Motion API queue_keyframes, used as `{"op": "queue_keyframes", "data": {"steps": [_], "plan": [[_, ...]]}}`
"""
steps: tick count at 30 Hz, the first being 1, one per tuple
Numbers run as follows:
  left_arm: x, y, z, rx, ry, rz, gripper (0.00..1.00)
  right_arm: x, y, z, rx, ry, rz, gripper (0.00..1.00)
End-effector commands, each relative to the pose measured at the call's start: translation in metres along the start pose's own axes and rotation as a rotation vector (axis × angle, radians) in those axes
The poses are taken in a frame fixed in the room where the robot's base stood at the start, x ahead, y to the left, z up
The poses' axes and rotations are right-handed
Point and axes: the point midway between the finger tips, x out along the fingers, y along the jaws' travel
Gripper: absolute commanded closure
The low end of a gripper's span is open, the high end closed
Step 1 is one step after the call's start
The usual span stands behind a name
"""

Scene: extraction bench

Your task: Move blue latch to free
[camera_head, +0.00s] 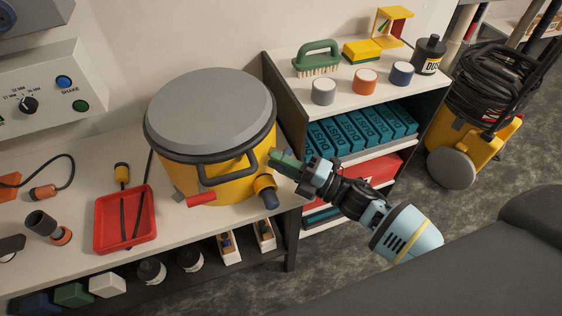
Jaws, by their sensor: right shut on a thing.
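A yellow drum (228,181) with a round grey lid (210,108) stands on the white bench. A red latch (201,199) juts from its lower front. A dark blue piece (270,199), which looks like the blue latch, points down at the drum's lower right, by a yellow port (263,182). My right gripper (283,163) is at the drum's right side, above the dark blue piece and apart from it. It is shut on a green latch-like piece (287,156); its fingers partly hide this piece. My left gripper is not in view.
A dark handle (226,170) sticks out from the drum's front. A red tray (122,226) lies on the bench at left. A shelf at right holds a green brush (317,62), several jars and teal boxes (360,128). A yellow vacuum (460,150) stands on the floor.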

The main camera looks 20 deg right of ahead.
Motion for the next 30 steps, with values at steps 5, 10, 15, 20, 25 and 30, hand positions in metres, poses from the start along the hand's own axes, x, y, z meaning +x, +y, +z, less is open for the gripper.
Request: {"op": "queue_keyframes", "data": {"steps": [5, 10, 15, 20, 25, 30], "plan": [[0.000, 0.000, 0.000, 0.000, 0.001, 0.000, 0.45, 0.000, -0.001, 0.000, -0.004, 0.002, -0.002, 1.00], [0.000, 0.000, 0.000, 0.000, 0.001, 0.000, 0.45, 0.000, -0.001, 0.000, -0.002, 0.001, -0.002, 0.63], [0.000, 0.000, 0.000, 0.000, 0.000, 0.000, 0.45, 0.000, -0.001, 0.000, -0.001, 0.001, -0.002, 0.61], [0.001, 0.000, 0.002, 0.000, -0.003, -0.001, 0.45, -0.003, -0.001, 0.000, 0.000, 0.000, -0.002, 0.61], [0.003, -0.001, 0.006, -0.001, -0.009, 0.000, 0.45, -0.022, -0.003, -0.001, 0.001, 0.000, -0.004, 0.61], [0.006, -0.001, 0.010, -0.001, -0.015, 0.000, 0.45, -0.050, -0.003, -0.001, 0.001, 0.000, -0.006, 0.61]]}}
